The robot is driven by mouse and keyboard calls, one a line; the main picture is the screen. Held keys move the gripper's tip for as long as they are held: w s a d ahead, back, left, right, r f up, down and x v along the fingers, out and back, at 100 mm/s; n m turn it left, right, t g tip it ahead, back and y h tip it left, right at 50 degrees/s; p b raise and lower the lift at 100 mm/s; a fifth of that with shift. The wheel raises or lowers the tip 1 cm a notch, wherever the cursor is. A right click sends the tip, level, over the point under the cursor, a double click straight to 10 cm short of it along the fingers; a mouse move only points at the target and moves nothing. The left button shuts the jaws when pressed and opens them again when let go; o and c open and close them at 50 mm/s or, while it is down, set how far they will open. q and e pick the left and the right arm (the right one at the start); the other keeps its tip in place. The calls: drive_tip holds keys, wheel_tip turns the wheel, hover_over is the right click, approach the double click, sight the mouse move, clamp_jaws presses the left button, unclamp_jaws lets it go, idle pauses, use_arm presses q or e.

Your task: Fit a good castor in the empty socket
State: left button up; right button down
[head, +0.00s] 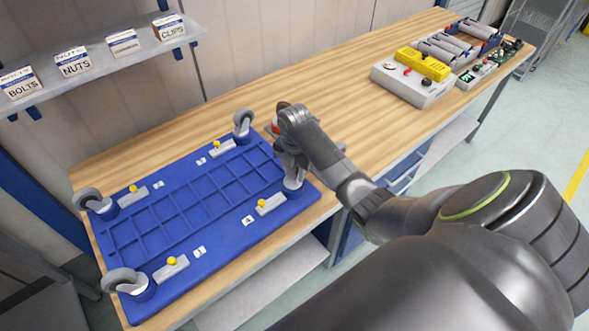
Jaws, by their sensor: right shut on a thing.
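A blue cart base (225,243) lies on the wooden bench, its top divided into a grid. Castors with grey wheels stand at three corners: far left (93,201), near left (124,281) and far right (242,121). My right gripper (291,160) is over the remaining right corner, shut on a castor (293,184) that my gripper and arm largely hide. A grey cylindrical part shows below the fingers at that corner; I cannot tell whether it is fully seated. My left gripper is not in view.
Grey latches with yellow knobs (171,261) sit beside the corners. A reddish object (272,128) is partly hidden behind my gripper. A grey tester with a yellow top (422,65) and a tray of grey cylinders (443,48) stand at the bench's far right. The bench middle is clear.

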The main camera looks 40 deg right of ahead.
drive_tip(key=shift+f, duration=0.15)
drive_tip(key=c, duration=0.9)
unclamp_jaws()
